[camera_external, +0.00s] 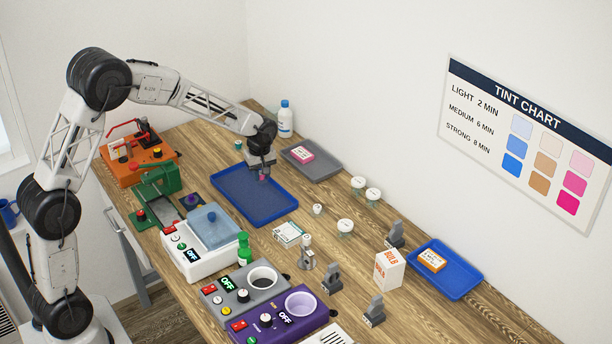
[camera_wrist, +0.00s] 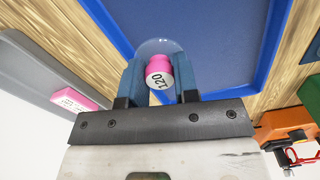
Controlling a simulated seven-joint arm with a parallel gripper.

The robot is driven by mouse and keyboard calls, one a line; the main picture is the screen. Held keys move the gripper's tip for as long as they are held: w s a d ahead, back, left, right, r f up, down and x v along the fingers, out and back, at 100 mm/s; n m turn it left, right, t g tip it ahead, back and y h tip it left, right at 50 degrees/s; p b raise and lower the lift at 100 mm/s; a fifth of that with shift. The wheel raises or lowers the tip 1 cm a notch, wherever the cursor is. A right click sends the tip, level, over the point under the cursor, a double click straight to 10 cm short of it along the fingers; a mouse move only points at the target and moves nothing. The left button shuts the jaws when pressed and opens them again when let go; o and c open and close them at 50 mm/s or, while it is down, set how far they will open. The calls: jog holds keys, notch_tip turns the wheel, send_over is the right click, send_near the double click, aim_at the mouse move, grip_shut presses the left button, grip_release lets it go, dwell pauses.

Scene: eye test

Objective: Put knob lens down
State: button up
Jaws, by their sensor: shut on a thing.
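The knob lens (camera_wrist: 158,68) has a pink knob with a white end marked 120 and a clear, faint round disc beyond it. My gripper (camera_wrist: 160,82) is shut on the pink knob, one blue-grey finger on each side. In the external view my gripper (camera_external: 263,173) points down over the large blue tray (camera_external: 240,200), and a speck of pink (camera_external: 264,178) shows at its tips. The blue tray (camera_wrist: 215,30) lies beyond the lens in the wrist view and looks empty. I cannot tell whether the lens touches the tray.
A grey tray (camera_external: 325,167) with a pink box (camera_external: 302,154) lies right of the blue tray, a white bottle (camera_external: 286,118) behind. A white machine with a blue lid (camera_external: 208,226) and a green bottle (camera_external: 244,248) stand in front. Lidded jars (camera_external: 345,226) stand to the right.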

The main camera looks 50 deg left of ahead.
aim_at(261, 181)
jog(key=shift+f, duration=1.7)
jog(key=shift+f, duration=0.15)
jog(key=o, duration=0.6)
jog(key=shift+r, duration=6.15)
